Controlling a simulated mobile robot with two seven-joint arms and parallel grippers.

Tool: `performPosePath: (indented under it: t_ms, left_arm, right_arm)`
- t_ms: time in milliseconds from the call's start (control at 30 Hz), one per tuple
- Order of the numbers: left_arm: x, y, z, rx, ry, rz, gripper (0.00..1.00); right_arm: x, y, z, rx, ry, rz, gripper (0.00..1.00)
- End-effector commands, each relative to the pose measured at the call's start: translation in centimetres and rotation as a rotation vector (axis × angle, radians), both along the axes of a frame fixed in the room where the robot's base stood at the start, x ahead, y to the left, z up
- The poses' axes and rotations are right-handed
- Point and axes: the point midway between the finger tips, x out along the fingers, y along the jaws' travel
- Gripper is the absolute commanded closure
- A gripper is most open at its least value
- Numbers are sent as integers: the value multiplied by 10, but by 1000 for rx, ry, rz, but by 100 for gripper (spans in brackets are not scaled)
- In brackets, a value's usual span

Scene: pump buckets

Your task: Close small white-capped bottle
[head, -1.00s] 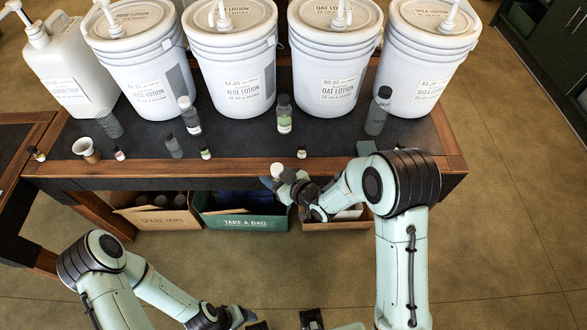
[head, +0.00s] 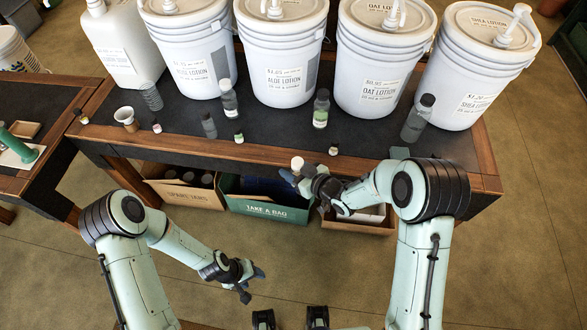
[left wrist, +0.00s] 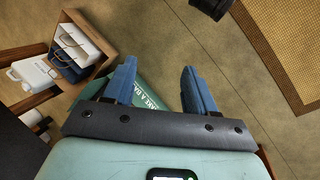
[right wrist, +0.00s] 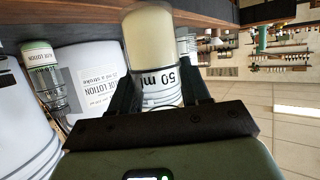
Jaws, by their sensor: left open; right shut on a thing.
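My right gripper (head: 300,180) is shut on a small bottle with a white top (head: 297,163), in front of the table's front edge. In the right wrist view the held bottle has a cream-white cylindrical part (right wrist: 150,36) at the picture's top and a white "50 ml" label (right wrist: 160,82) between the fingers. I cannot tell whether the cream-white part is a fully closed cap. My left gripper (head: 252,277) is open and empty, lower in the head view and in front of the crates. Its spread blue fingers show in the left wrist view (left wrist: 159,88).
Large lotion buckets (head: 283,60) line the back of the dark table (head: 275,132). A green crate (head: 262,207) and cardboard boxes sit below. Floor before the table is clear.

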Motion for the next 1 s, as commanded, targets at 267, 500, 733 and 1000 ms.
performPosePath:
  t_ms: [267,500,733,1000]
  left_arm:
    - [122,-24,75,-77,-128,6,44]
    - [194,-52,167,-167,-219,-12,44]
    - [233,-78,263,-255,-290,-50,44]
    - [248,-130,314,-177,-116,-95,44]
  right_arm:
    - [0,0,0,1,-1,0,100]
    - [0,0,0,1,-1,0,100]
    - [0,0,0,1,-1,0,100]
    - [0,0,0,1,-1,0,100]
